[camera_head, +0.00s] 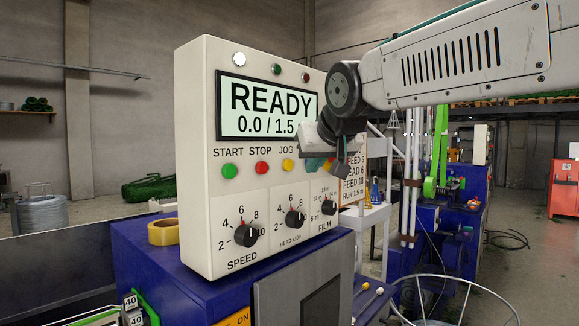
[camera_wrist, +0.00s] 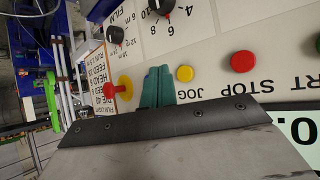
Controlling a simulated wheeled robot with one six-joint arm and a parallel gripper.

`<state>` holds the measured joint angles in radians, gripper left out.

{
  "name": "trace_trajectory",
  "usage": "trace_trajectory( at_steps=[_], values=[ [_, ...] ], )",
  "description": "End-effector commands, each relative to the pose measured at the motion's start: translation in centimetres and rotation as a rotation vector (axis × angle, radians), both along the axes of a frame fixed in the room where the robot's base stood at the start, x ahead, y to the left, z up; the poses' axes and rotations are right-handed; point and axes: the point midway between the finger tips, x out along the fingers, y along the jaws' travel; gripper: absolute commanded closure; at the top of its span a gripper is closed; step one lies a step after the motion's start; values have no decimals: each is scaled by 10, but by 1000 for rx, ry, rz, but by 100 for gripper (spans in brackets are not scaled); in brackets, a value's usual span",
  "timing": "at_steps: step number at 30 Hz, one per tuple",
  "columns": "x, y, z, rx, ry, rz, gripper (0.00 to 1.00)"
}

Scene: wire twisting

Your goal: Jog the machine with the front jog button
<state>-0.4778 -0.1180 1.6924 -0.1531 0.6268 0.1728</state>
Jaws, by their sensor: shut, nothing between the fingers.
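The white control panel (camera_head: 193,150) stands upright with a lit display (camera_head: 268,105) reading READY and 0.0 / 1.5. The yellow JOG button (camera_head: 288,165) sits on it, right of the red STOP button (camera_head: 260,168) and green START button (camera_head: 229,170). My gripper (camera_head: 318,163) is in front of the panel, just right of the JOG button. In the wrist view the panel appears turned over; the teal fingertips of my gripper (camera_wrist: 157,85) are together and empty, beside the yellow JOG button (camera_wrist: 185,73). I cannot tell whether the fingertips touch the panel face.
A red mushroom knob on a yellow base (camera_wrist: 120,87) lies close on the fingers' other side in the wrist view. SPEED, HEAD and FILM dials (camera_head: 294,217) sit below the buttons. A tape roll (camera_head: 163,231) rests on the blue machine top (camera_head: 150,262) beside the panel.

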Motion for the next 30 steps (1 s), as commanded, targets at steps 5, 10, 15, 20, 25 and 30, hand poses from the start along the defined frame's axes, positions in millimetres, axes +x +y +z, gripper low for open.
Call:
trace_trajectory(
  at_steps=[5,10,15,20,25,30],
  values=[
    [-10,-13,0,0,0,-1,100],
    [-12,-15,0,1,0,-1,100],
    [-12,-15,0,1,0,-1,100],
    [-17,-18,-14,-32,47,4,100],
    [-60,-48,-87,-131,250,-3,100],
    [-142,-123,-160,-211,495,-72,100]
  ],
)
